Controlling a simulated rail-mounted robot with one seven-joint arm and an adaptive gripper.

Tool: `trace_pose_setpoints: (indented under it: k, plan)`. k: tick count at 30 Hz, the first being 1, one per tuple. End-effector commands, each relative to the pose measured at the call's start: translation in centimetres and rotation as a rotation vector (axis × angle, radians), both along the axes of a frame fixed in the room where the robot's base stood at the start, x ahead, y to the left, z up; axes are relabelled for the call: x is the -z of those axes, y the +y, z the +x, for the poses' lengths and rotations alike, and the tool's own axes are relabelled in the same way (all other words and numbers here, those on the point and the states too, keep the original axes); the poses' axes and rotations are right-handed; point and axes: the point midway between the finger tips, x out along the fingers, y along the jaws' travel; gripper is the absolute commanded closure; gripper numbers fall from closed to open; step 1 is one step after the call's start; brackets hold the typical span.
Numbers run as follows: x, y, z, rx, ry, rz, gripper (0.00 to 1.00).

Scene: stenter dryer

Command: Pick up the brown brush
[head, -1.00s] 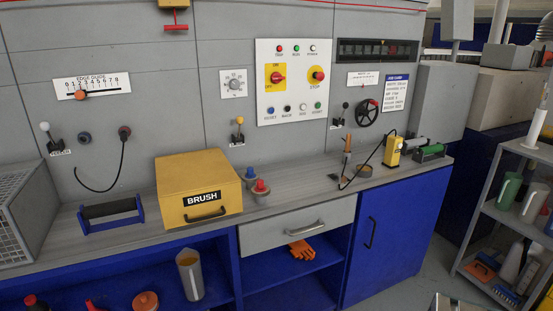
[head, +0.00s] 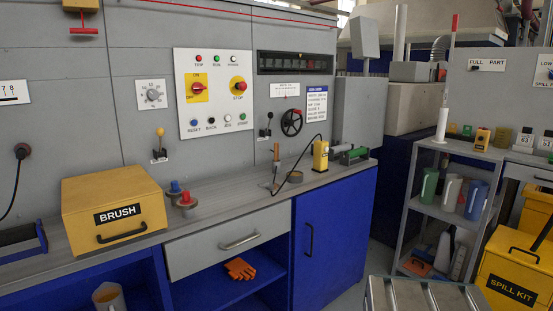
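I cannot make out a brown brush for certain. A closed yellow box (head: 118,197) labelled BRUSH, with a black front handle, sits on the grey worktop at the left; its inside is hidden. A thin upright item with a brown top (head: 276,160) stands on the worktop further right; I cannot tell whether it is a brush. My gripper is not in view.
Red-topped and blue-topped pieces (head: 184,198) stand beside the box. A yellow device (head: 320,155) with a black cable is further right. An orange glove (head: 240,269) lies under the drawer (head: 228,243). A grey shelf rack (head: 447,218) holds jugs; a spill kit bin (head: 512,280) is at right.

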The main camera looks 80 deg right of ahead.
Motion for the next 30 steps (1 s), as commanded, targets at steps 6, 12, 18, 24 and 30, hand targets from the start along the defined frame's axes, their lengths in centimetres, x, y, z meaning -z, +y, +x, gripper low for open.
trace_pose_setpoints:
  k: [6, 12, 18, 24, 30]
  plan:
    - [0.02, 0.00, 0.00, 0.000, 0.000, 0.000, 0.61]
    - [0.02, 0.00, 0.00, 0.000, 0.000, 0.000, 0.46]
    - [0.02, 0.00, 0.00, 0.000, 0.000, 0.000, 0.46]
    - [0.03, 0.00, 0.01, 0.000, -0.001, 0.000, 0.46]
    - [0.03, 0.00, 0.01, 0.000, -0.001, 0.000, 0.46]
